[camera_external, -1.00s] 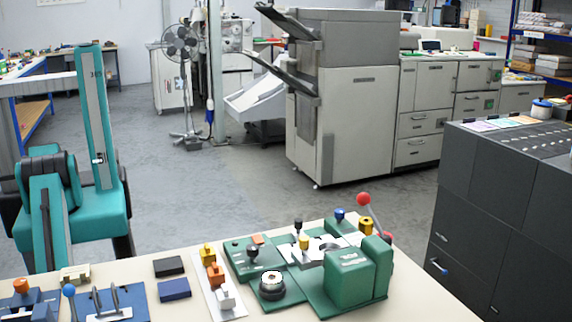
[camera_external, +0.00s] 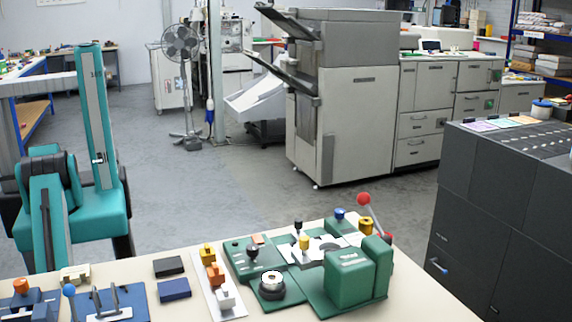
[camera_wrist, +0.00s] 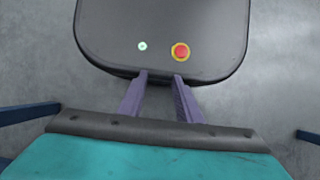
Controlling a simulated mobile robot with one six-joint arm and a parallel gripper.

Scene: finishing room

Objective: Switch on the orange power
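An orange switch block (camera_external: 215,273) sits in the middle of a white strip (camera_external: 210,290) on the cream table, between a yellow block (camera_external: 207,253) and a white block (camera_external: 225,298). Its on or off position is too small to tell. My gripper (camera_wrist: 160,77) shows in the wrist view with its two purple-grey fingers apart and nothing between them. It points down over my own dark base and the grey floor, away from the table. In the external view my teal arm stands left of the table, and my gripper cannot be made out there.
A green machine (camera_external: 350,275) with a red-knobbed lever (camera_external: 364,199) stands right of the strip. A blue fixture (camera_external: 112,302) with levers and another orange knob (camera_external: 20,286) are at the front left. The table's right front is bare.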

